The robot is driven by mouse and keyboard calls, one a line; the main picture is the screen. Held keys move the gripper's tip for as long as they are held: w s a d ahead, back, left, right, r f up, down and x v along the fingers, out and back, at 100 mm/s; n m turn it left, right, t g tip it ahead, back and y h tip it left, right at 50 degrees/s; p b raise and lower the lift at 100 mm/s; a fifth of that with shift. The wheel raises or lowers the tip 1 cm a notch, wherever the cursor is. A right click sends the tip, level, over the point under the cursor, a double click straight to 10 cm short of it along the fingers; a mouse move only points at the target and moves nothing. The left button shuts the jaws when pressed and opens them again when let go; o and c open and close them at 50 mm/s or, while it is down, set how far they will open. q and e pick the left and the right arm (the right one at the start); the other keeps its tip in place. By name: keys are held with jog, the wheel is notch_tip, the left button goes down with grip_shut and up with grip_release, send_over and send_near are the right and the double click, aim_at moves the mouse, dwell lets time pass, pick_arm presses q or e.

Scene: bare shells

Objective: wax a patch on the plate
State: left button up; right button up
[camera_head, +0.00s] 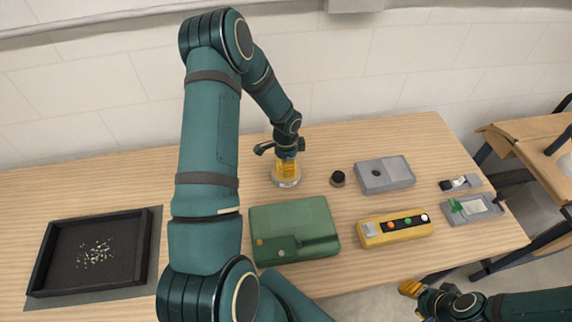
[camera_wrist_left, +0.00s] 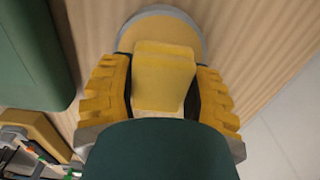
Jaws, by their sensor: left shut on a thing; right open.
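My left gripper (camera_head: 287,170) points down at the back of the table. It is shut on a yellow block (camera_wrist_left: 165,75), which its yellow fingers clasp on both sides. A round, shallow grey-rimmed tin (camera_head: 286,183) with a yellowish inside is directly under the block. It also shows in the left wrist view (camera_wrist_left: 192,14). I cannot tell whether block and tin touch. My right gripper (camera_head: 412,290) is open and empty, off the table's front edge.
A black tray (camera_head: 40,270) with pale flecks lies at left. A small dark jar (camera_head: 337,179), a grey box (camera_head: 398,172), a yellow box with coloured buttons (camera_head: 400,237) and small grey holders (camera_head: 472,208) stand at right. The back left of the table is clear.

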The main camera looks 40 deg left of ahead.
pick_arm(q)
jog(key=shift+r+p, duration=0.65)
jog(key=shift+r, duration=1.95)
